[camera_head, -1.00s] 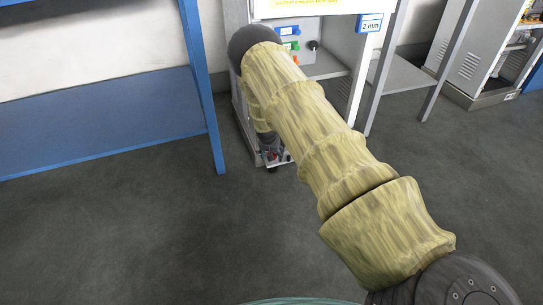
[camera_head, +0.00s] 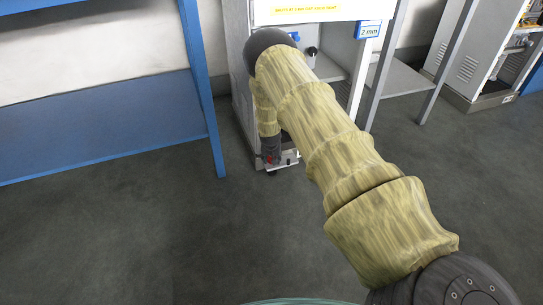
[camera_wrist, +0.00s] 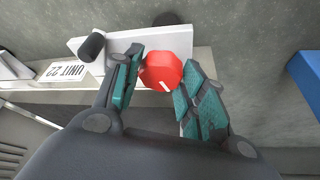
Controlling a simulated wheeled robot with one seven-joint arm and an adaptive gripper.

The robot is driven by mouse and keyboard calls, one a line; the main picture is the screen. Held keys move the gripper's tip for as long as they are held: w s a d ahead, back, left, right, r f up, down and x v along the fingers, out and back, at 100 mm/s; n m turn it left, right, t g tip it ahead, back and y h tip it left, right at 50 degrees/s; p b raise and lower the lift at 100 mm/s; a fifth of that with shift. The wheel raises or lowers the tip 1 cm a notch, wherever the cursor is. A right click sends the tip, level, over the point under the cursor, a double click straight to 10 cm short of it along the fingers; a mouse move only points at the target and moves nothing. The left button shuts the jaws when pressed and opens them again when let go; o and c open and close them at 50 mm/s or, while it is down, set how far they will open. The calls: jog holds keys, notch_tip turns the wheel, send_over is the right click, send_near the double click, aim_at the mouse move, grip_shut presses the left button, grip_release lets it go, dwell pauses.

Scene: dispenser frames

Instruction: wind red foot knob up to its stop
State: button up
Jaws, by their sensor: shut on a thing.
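The red foot knob (camera_wrist: 162,72) shows in the wrist view as a rounded red cap with a white mark near its lower edge. My gripper (camera_wrist: 155,88) is shut on it, with one teal-padded finger on each side. In the head view my gripper (camera_head: 271,158) is small and low at the foot of the grey dispenser frame (camera_head: 238,100), and a bit of red shows there. My arm hides much of the frame's front. The knob sits by a white bracket (camera_wrist: 88,50) at the frame's base.
A black cylindrical peg (camera_wrist: 92,46) stands on the bracket, left of the knob. A "UNIT 22" label (camera_wrist: 66,71) lies beside it. A blue bench leg (camera_head: 205,95) stands left of the frame. The dark floor (camera_head: 120,230) in front is clear.

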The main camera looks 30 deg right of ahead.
jog(key=n+p, duration=0.1)
jog(key=n+y+p, duration=0.1)
jog(key=shift+d+r+n+t, duration=0.15)
jog(key=shift+n+t, duration=0.25)
jog(key=shift+n+y+p, duration=0.5)
jog(key=shift+n, duration=0.9)
jog(key=o, duration=1)
jog(key=shift+o, duration=0.2)
jog(key=v, duration=1.1)
jog(key=shift+s+r, duration=0.3)
jog(key=shift+s, duration=0.05)
jog(key=shift+d, duration=0.1)
